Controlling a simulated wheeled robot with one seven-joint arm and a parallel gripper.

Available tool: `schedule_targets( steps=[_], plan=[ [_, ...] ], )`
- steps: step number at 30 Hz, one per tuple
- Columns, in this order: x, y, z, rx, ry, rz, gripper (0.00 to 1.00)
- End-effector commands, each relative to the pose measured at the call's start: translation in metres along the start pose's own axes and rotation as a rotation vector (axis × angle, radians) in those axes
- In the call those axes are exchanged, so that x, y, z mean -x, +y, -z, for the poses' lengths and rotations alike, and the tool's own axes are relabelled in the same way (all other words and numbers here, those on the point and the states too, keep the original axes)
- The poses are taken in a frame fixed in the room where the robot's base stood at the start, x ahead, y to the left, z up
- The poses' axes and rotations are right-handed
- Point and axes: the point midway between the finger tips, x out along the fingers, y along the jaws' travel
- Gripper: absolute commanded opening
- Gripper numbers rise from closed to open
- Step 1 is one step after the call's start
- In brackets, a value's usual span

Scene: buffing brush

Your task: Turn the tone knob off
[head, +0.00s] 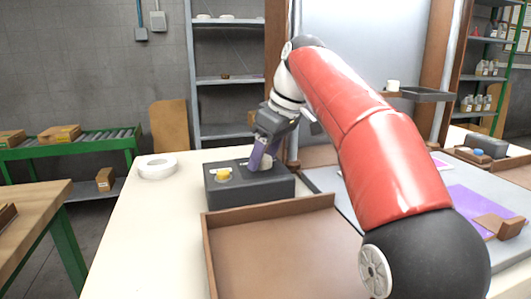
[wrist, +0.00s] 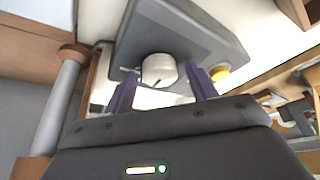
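A dark grey box (head: 250,190) stands on the table, and its panel (wrist: 185,30) fills the upper middle of the wrist view. A round white knob (wrist: 158,68) with a small dark mark sits on the panel; I take it for the tone knob. My gripper (wrist: 162,72) is open, with one purple finger on each side of the knob. Gaps show between the fingers and the knob, so I see no grip. In the head view my gripper (head: 264,154) points down at the box and mostly hides the knob.
A yellow button (wrist: 220,72) sits beside the knob, just outside one finger; it also shows in the head view (head: 222,174). A brown tray (head: 285,245) lies in front of the box. A white tape roll (head: 157,167) lies to the left. The table's left front is clear.

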Motion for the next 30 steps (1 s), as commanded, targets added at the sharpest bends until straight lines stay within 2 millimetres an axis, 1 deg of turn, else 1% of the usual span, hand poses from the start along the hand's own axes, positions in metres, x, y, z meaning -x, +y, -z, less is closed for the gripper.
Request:
schedule_targets(
  steps=[8,11,14,18,21,30],
  plan=[
    [0.0,0.0,0.0,-0.001,-0.001,0.001,0.59],
    [0.004,0.0,0.0,-0.001,-0.001,0.001,0.59],
    [0.013,0.001,0.0,-0.001,0.0,-0.001,0.59],
    [0.032,0.001,-0.001,0.0,0.001,-0.002,0.59],
    [0.038,0.001,-0.024,-0.005,-0.001,-0.003,0.59],
    [0.062,0.0,-0.081,-0.005,0.0,-0.002,0.59]
  ],
)
